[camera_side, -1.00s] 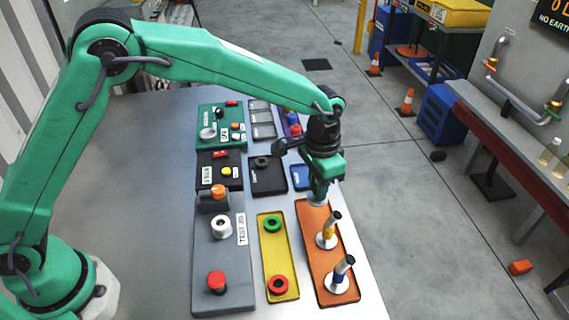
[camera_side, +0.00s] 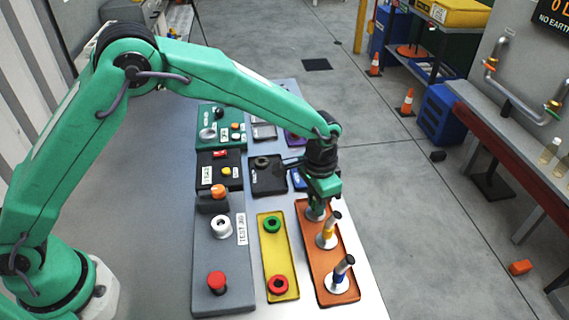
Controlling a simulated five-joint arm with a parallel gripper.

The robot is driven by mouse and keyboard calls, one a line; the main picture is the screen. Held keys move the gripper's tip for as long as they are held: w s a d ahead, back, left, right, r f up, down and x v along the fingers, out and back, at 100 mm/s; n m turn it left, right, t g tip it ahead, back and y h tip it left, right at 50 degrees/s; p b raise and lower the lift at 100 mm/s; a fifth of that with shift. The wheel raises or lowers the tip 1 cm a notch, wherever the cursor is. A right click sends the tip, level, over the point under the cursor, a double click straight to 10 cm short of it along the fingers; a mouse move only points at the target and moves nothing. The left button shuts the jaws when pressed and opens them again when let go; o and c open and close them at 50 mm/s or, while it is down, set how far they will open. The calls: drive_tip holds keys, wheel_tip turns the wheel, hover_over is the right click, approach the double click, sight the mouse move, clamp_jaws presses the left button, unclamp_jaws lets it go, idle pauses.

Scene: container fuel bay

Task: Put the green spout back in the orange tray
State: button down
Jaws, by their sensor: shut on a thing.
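The orange tray (camera_side: 347,270) lies on the right side of the grey bench, with its long side running toward the camera. My gripper (camera_side: 317,203) is shut on the green spout, at the tray's far end. The spout's body is mostly hidden by the green gripper. A yellow-banded spout (camera_side: 328,233) stands in the tray's middle and a blue-banded spout (camera_side: 340,277) at its near end, both on round pale bases.
A yellow tray (camera_side: 277,256) with a green ring (camera_side: 272,224) and a red ring (camera_side: 278,285) lies just left. Left of that is a grey test panel (camera_side: 222,255) with knobs. Dark and blue trays lie behind the gripper. The bench's left part is bare.

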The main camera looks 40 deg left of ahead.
drive_tip(key=shift+f, duration=0.1)
drive_tip(key=c, duration=1.3)
unclamp_jaws()
drive_tip(key=shift+o, duration=0.2)
wheel_tip(320, 180, up, 12)
drive_tip(key=shift+r, duration=0.1)
